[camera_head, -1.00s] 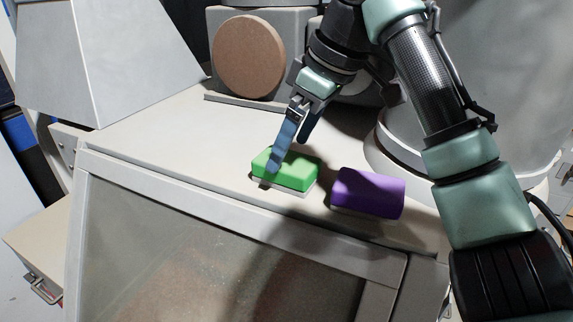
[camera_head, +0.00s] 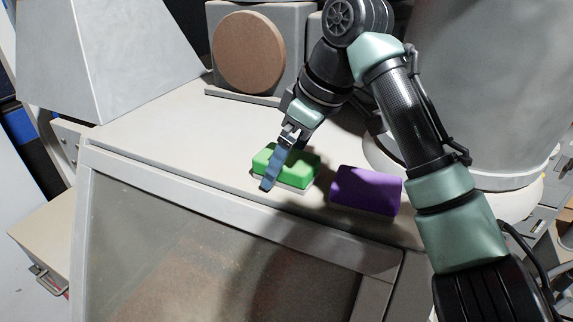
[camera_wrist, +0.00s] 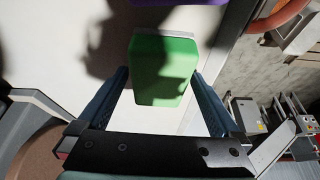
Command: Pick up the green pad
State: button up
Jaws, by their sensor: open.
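The green pad (camera_head: 298,168) lies on the light bench top, to the left of the purple pad. My gripper (camera_head: 268,180) is open over it, with one blue finger showing in front of the pad's left part and the other finger hidden in the head view. In the wrist view the green pad (camera_wrist: 163,70) shows between and beyond the two spread blue fingers of my gripper (camera_wrist: 158,82), nothing held. I cannot tell whether a finger touches the pad.
A purple pad (camera_head: 366,190) lies close to the right of the green pad. A brown disc (camera_head: 249,52) stands upright at the back. A large grey cylinder (camera_head: 495,90) stands at the right. The bench top (camera_head: 170,135) to the left is clear.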

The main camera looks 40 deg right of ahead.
dwell(0.3)
jog(key=c, duration=1.3)
jog(key=shift+o, duration=0.2)
notch_tip(320, 180, up, 10)
jog(key=shift+r+b, duration=0.25)
jog(key=shift+b, duration=0.8)
